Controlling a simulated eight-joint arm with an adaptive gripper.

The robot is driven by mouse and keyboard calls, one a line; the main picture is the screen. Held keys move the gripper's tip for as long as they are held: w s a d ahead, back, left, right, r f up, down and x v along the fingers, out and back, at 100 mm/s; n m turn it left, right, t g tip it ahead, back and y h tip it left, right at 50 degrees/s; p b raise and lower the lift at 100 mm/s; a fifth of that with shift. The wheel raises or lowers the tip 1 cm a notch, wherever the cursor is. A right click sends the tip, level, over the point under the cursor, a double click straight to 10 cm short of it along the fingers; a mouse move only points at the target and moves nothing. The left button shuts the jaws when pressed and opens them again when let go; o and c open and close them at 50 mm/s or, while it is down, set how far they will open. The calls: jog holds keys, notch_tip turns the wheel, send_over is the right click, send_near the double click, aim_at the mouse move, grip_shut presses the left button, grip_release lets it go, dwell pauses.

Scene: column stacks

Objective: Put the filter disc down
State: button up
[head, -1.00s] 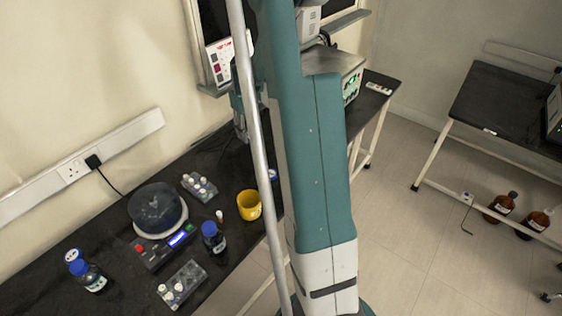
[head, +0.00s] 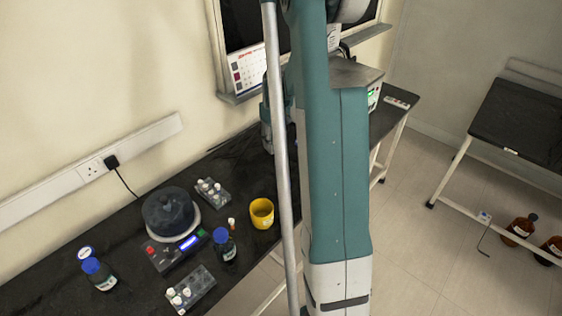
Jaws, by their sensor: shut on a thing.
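My gripper (head: 268,139) shows only in part in the head view, low over the back of the dark bench, behind a grey pole and beside my large teal arm link. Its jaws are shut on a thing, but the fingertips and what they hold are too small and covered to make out. I cannot pick out the filter disc anywhere in the view. The black bench (head: 125,235) runs along the wall under the gripper.
A yellow cup (head: 262,213) stands in front of the gripper. To its left are a blue-capped bottle (head: 225,247), a stirrer-like device (head: 170,213), two vial racks (head: 211,193) (head: 190,290) and more blue-capped bottles (head: 98,272). A boxy instrument (head: 357,73) stands behind my arm.

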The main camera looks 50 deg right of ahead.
aim_at(275, 146)
jog(key=shift+f, duration=2.15)
jog(key=shift+f, duration=0.1)
jog(key=shift+f+b, duration=0.5)
jog(key=shift+f, duration=1.25)
jog(key=shift+f, duration=0.15)
jog(key=o, duration=0.7)
notch_tip(275, 146, up, 12)
jog(key=shift+r+p, duration=0.15)
jog(key=shift+p, duration=0.6)
